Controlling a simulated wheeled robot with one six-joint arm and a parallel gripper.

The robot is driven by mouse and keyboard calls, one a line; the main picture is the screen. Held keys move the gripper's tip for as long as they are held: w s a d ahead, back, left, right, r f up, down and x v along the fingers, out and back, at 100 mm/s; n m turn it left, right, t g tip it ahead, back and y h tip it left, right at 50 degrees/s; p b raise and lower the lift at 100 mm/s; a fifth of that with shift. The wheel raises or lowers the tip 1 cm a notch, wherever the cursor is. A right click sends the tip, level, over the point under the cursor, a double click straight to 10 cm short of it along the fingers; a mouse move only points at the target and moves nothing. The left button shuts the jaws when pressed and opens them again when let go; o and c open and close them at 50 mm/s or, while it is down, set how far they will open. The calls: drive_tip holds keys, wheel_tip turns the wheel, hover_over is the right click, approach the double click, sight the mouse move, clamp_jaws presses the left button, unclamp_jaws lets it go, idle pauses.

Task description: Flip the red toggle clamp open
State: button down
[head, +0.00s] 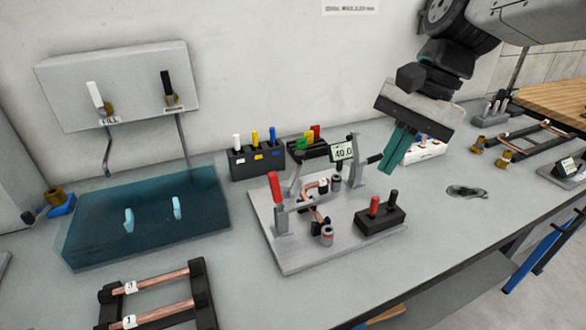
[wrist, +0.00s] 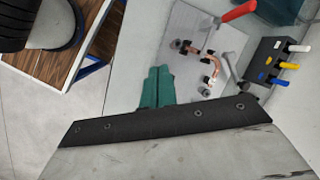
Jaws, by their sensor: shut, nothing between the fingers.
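The red toggle clamp (head: 275,190) stands at the left side of a grey fixture plate (head: 290,262), its red handle pointing up. In the wrist view its red handle (wrist: 238,11) lies at the top edge. A bent copper tube (head: 318,216) sits on the plate right of the clamp; it also shows in the wrist view (wrist: 213,70). My gripper (head: 394,160) is shut and empty, its teal fingers pointing down above the plate's right back side, well apart from the red clamp. The fingers (wrist: 157,88) also show in the wrist view.
A small display reading 40.0 (head: 343,152) and a black-handled clamp (head: 372,160) stand near my gripper. A black block with red and black handles (head: 380,217) sits at the plate's right. A marker rack (head: 257,160) stands behind. A blue tank (head: 145,235) is at left.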

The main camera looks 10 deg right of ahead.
drive_tip(key=w+a+m+y, duration=0.1)
drive_tip(key=w+a+m, duration=0.1)
drive_tip(key=w, duration=0.3)
drive_tip(key=w+a+r+m+g+y, duration=0.1)
drive_tip(key=w+a+m+y, duration=0.1)
drive_tip(key=w+m, duration=0.2)
drive_tip(key=shift+w+a+m, duration=0.3)
drive_tip(key=shift+w+a, duration=0.05)
drive_tip(key=shift+w, duration=0.75)
drive_tip(key=x, duration=1)
drive_tip(key=shift+s+a, duration=0.1)
drive_tip(key=shift+s, duration=0.05)
drive_tip(key=shift+s+a+f, duration=0.1)
drive_tip(key=shift+s+a, duration=0.1)
drive_tip(key=shift+a, duration=0.4)
drive_tip(key=shift+s+a, duration=0.15)
drive_tip(key=shift+a, duration=0.5)
drive_tip(key=shift+s+a+f, duration=0.1)
drive_tip(key=shift+s+a, duration=0.05)
drive_tip(key=shift+a, duration=0.45)
